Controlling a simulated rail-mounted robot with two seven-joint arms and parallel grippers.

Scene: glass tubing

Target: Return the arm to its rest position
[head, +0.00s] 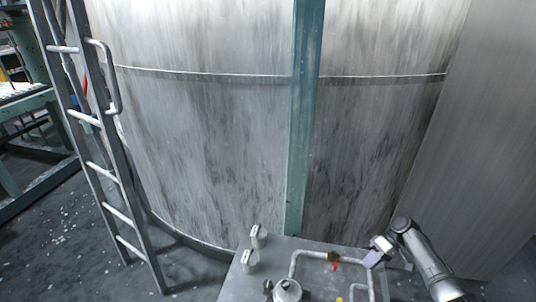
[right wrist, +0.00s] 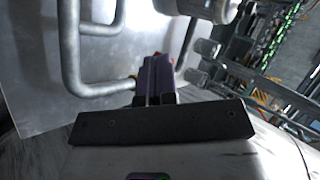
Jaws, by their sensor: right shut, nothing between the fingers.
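My right arm comes into the head view from the lower right. Its right gripper (head: 373,259) has pale purple fingers and is at the right edge of a grey bench with pipework (head: 240,284). In the right wrist view the purple fingers of the gripper (right wrist: 157,72) are together with nothing between them. A bent grey pipe (right wrist: 72,60) runs to their left. Whether the fingertips touch anything cannot be told. My left gripper is not in view.
A large stained metal tank (head: 210,130) with a teal upright (head: 304,110) fills the back. A grey ladder (head: 108,170) stands at the left. On the bench are a red valve handle (head: 335,266) and two pale brackets. Dark floor (head: 60,255) is open at lower left.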

